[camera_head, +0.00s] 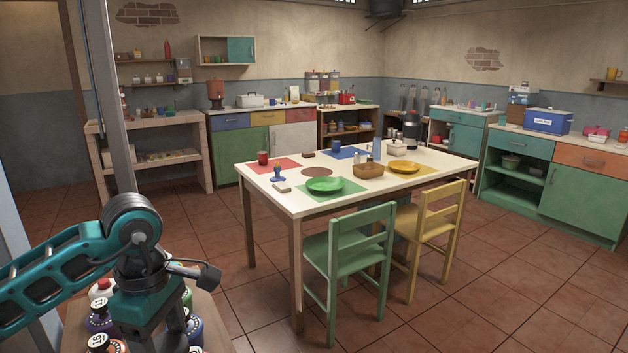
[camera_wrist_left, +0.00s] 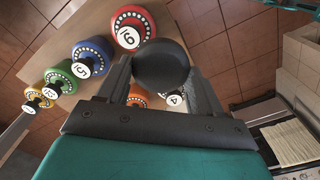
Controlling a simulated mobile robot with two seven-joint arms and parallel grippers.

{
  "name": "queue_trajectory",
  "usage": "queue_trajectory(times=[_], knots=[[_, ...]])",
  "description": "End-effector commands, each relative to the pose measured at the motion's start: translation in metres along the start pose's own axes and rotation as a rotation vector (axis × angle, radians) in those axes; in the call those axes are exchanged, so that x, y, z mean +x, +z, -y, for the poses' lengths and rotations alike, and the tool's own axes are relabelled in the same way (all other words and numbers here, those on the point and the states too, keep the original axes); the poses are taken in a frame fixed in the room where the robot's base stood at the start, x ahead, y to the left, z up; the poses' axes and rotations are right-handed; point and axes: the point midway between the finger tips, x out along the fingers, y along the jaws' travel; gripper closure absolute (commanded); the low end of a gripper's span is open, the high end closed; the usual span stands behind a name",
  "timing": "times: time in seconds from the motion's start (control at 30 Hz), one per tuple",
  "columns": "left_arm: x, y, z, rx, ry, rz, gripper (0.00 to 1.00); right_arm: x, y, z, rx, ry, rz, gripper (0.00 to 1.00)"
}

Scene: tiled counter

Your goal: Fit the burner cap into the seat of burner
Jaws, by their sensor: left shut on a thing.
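In the left wrist view my left gripper (camera_wrist_left: 160,74) is shut on a round, dark disc, the burner cap (camera_wrist_left: 163,60). The cap sits between the two fingertips, its flat round face towards the camera. Below it in the picture are numbered, coloured containers, apart or touching I cannot tell. In the head view my left arm comes in at the lower left, above a wooden surface; the fingers and cap cannot be made out there. I cannot pick out the burner or its seat in either view. My right gripper is not in view.
Several numbered containers crowd the wooden surface, among them a red one (camera_wrist_left: 132,28), a blue one (camera_wrist_left: 90,58) and a purple one (camera_head: 98,318). A white dining table (camera_head: 310,205) with a green chair (camera_head: 350,265) stands ahead. Tiled floor is open at right.

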Motion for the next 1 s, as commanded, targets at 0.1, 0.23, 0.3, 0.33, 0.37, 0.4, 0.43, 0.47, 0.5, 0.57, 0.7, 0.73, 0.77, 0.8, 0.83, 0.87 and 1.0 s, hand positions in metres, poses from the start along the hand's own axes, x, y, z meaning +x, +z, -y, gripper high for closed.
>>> queue_trajectory(times=[0.1,0.23,0.3,0.33,0.37,0.4,0.43,0.47,0.5,0.57,0.7,0.73,0.77,0.8,0.83,0.87,1.0], knots=[[0.003,0.006,0.004,0.242,0.0,0.002,0.71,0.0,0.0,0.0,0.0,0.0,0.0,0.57],[0.006,0.013,0.007,0.508,0.0,0.005,0.71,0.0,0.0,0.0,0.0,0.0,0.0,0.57],[0.008,0.016,0.009,0.651,0.0,0.007,0.71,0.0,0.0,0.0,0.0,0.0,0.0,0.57],[0.009,0.018,0.01,0.713,0.001,0.007,0.71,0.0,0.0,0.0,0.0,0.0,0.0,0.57],[0.009,0.019,0.011,0.774,0.001,0.008,0.71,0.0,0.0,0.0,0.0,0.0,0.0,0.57],[0.01,0.021,0.012,0.853,0.002,0.009,0.71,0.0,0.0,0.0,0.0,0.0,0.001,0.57],[0.011,0.022,0.013,0.911,0.002,0.01,0.71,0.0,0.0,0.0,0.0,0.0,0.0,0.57],[0.012,0.023,0.014,0.966,0.003,0.011,0.71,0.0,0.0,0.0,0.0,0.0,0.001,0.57],[0.013,0.025,0.015,1.037,0.003,0.011,0.71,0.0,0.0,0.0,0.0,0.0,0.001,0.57],[0.014,0.027,0.017,1.133,0.003,0.013,0.71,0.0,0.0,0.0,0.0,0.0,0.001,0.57],[0.016,0.031,0.019,1.302,0.004,0.015,0.71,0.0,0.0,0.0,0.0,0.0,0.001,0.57],[0.016,0.032,0.02,1.326,0.004,0.015,0.71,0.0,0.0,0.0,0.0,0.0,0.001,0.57],[0.016,0.032,0.02,1.348,0.005,0.016,0.71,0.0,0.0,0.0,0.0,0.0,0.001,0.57],[0.017,0.032,0.02,1.37,0.005,0.016,0.71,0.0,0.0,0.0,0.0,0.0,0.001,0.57],[0.017,0.033,0.02,1.383,0.005,0.015,0.71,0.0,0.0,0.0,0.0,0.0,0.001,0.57],[0.016,0.033,0.02,1.393,0.006,0.014,0.71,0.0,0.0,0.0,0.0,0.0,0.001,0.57],[0.016,0.032,0.02,1.408,0.007,0.012,0.71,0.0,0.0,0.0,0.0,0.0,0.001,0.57]])
